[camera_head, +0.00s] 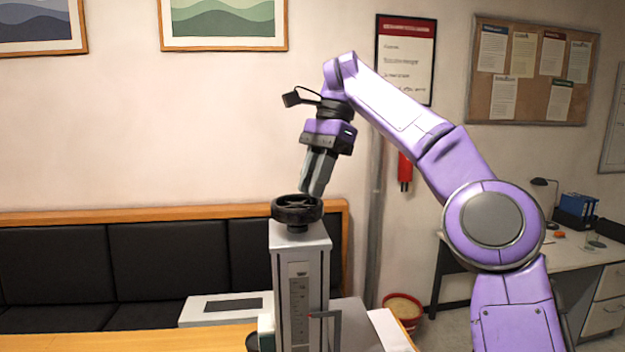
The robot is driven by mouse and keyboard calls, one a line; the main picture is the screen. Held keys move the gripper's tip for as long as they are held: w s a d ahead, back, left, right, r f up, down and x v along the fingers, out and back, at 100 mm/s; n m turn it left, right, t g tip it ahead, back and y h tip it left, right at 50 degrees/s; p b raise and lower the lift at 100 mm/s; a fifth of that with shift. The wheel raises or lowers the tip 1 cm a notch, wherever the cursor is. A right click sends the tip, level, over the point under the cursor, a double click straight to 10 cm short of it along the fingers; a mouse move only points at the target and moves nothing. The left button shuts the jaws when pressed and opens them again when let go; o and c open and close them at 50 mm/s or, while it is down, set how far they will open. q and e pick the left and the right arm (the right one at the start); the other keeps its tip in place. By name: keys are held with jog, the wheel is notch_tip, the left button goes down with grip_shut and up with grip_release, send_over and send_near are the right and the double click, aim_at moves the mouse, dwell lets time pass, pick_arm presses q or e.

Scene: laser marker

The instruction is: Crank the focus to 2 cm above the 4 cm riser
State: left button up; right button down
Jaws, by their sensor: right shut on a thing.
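The laser marker's grey column (301,262) stands upright at the front middle of the view. A black handwheel (285,211) sits flat on top of it. The riser cannot be made out. My left gripper is not in view.
A white box with a dark panel (228,307) lies left of the column on the wooden table (200,339). A black padded bench (130,262) lines the wall behind. A desk (560,250) and a red bin (404,306) stand at the right.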

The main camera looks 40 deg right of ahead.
jog(key=shift+f, duration=0.1)
jog(key=c, duration=1.2)
grip_release()
jog(key=shift+o, duration=1)
jog(key=shift+w, duration=0.15)
